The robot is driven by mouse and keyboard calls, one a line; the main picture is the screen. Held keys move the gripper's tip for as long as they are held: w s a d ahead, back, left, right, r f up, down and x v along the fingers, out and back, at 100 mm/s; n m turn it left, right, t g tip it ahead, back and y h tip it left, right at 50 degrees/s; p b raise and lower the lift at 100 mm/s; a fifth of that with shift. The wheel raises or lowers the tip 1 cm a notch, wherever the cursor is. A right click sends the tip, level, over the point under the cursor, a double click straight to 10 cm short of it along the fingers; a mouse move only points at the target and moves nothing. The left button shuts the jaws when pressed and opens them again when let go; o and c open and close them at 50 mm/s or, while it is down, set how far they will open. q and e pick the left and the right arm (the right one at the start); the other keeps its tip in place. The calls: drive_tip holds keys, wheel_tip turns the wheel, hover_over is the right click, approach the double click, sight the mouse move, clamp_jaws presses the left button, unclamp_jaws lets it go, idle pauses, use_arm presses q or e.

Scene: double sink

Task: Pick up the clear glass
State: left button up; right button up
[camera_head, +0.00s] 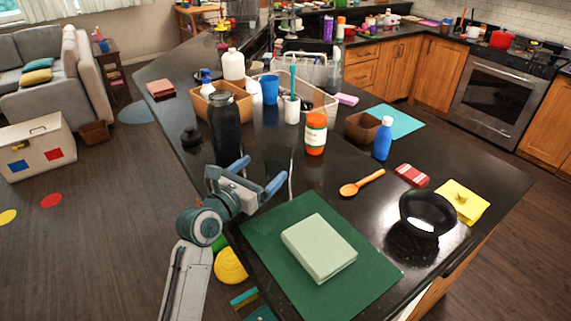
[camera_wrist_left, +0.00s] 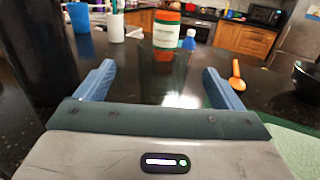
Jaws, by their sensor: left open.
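The clear glass (camera_head: 279,160) shows only as a faint see-through outline on the dark counter, just beyond my left gripper's fingertips in the head view. In the left wrist view its edges are too faint to place surely, with the orange bottle beyond the gap between the fingers. My left gripper (camera_head: 260,172) reaches in low over the counter from its near left edge. Its two blue fingers are spread, and in the left wrist view (camera_wrist_left: 158,72) they show wide apart with nothing visibly held. My right gripper is not in view.
A tall black bottle (camera_head: 225,128) stands close to the left of my left gripper. An orange bottle (camera_head: 315,134) and white cup (camera_head: 292,110) stand behind the glass. A green mat (camera_head: 268,238) with a pale green box (camera_head: 319,248) lies in front. An orange spoon (camera_head: 360,183) lies to the right.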

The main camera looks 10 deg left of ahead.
sight(269, 163)
use_arm(q)
drive_tip(key=x, duration=0.3)
drive_tip(key=shift+d+r+p, duration=0.1)
drive_tip(key=shift+r+p, duration=0.2)
drive_tip(key=shift+p, duration=0.05)
drive_tip(key=shift+w+d, duration=0.1)
drive_tip(key=shift+w, duration=0.05)
drive_tip(key=p+x, duration=0.2)
drive_tip(key=x, duration=0.2)
drive_tip(key=shift+w+d, duration=0.45)
drive_tip(key=shift+w, duration=0.1)
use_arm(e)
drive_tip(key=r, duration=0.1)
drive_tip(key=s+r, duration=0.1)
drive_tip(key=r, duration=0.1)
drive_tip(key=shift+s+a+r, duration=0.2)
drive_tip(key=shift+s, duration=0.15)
use_arm(q)
drive_tip(key=c, duration=1.1)
drive_tip(key=shift+c, duration=0.5)
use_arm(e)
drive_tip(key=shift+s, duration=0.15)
use_arm(q)
drive_tip(key=shift+r, duration=0.1)
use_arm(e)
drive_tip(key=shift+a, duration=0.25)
